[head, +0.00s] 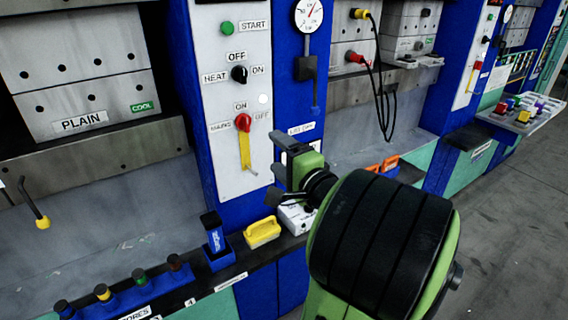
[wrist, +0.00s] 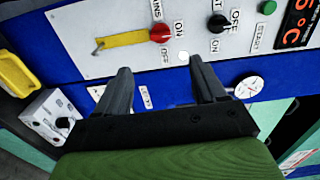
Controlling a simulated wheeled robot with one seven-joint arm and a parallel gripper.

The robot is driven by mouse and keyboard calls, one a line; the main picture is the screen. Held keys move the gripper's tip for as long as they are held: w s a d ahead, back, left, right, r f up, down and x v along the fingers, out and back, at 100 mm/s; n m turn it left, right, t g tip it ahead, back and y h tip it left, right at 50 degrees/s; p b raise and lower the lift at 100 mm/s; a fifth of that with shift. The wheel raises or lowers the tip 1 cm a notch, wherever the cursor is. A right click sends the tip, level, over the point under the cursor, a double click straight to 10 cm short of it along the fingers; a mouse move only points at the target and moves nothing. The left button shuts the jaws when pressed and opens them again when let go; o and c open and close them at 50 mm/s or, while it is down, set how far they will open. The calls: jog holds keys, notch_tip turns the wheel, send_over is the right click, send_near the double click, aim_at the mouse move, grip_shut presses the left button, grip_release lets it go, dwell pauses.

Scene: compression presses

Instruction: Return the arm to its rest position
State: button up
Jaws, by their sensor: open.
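My gripper (head: 283,158) is at the end of my green and black arm, in front of the blue press frame (head: 278,60). In the wrist view its two dark fingers (wrist: 160,92) stand apart with nothing between them. Beyond the fingers is the white control panel (head: 231,95) with a red mains knob (head: 243,122), a black heat knob (head: 239,74) and a green start button (head: 227,28). My arm covers part of the shelf and the area at the lower right in the head view.
A yellow-handled block (head: 263,232), a blue holder (head: 216,242) and a white box with a black knob (wrist: 52,118) sit close by on the ledge. A dial gauge (head: 308,14) hangs above. Black cables (head: 378,85) hang at the neighbouring press. Grey floor (head: 515,225) is clear at right.

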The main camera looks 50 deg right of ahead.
jog(key=shift+s+a, duration=0.2)
jog(key=shift+s, duration=0.5)
jog(key=w+a+f+n+g+y+p, duration=0.2)
jog(key=a+n+g+y, duration=0.15)
jog(key=a+n, duration=0.45)
jog(key=w+a+f+n+g+y+p, duration=0.2)
jog(key=a+n+g+y, duration=0.15)
jog(key=a, duration=0.75)
jog(key=s+a+n+g+h+p, duration=0.1)
jog(key=s+a+n+g, duration=0.1)
jog(key=s+n, duration=0.3)
jog(key=s+a+n+g+h+p, duration=0.1)
jog(key=s+a+n, duration=0.3)
jog(key=s, duration=0.5)
jog(key=shift+s+n+g+p, duration=0.35)
jog(key=shift+g+p, duration=0.35)
jog(key=shift+g, duration=0.2)
